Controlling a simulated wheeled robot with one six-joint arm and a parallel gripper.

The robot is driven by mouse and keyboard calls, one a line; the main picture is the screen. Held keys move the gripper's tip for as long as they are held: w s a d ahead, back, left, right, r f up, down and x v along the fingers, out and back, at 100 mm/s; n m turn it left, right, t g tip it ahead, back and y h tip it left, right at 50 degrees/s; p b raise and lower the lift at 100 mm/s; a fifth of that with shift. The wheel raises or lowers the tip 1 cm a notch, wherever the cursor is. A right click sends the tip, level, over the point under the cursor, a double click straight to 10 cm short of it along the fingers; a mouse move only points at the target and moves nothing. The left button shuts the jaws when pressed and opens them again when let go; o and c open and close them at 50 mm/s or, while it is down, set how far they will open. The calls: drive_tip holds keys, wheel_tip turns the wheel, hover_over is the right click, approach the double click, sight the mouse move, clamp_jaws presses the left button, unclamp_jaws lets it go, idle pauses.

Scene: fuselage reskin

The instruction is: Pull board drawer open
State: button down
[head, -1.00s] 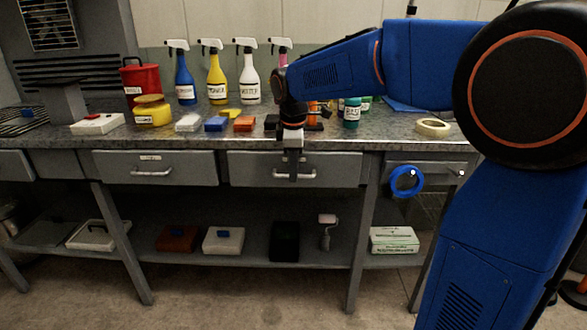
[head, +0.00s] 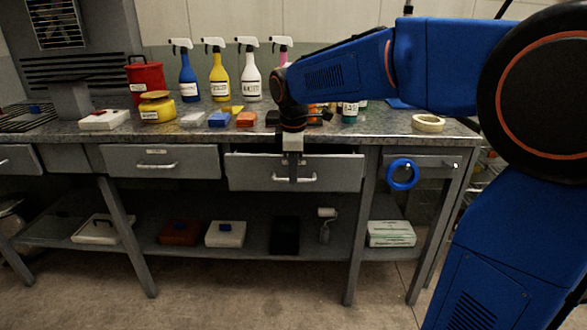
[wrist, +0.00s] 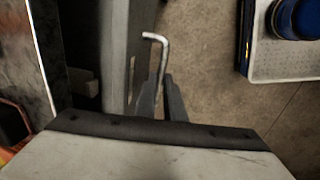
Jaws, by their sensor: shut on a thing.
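The board drawer (head: 250,176) is the grey drawer in the middle of the bench, and it stands a little out from the bench front, with a dark gap along its top edge. Its metal bar handle (head: 308,179) runs across the front. My gripper (head: 293,179) points down in front of the drawer and is shut on the handle. In the wrist view the fingers (wrist: 162,100) close around the handle (wrist: 157,42), whose bent end sticks out past them. The grip point itself is partly hidden.
A closed drawer (head: 190,163) is at the left. A blue tape roll (head: 402,174) hangs at the right drawer. Spray bottles (head: 219,78) and small blocks (head: 219,119) stand on the benchtop (head: 75,135). The lower shelf holds boxes. The floor in front is clear.

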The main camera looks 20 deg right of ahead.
drive_tip(key=s+a, duration=0.3)
drive_tip(key=s, duration=0.7)
drive_tip(key=s+a, duration=0.3)
drive_tip(key=s, duration=0.7)
drive_tip(key=shift+a, duration=0.3)
drive_tip(key=c, duration=1.8)
unclamp_jaws()
drive_tip(key=shift+c, duration=0.2)
drive_tip(key=shift+r, duration=0.1)
drive_tip(key=s+r, duration=0.3)
drive_tip(key=r, duration=1.4)
drive_tip(key=shift+a, duration=0.45)
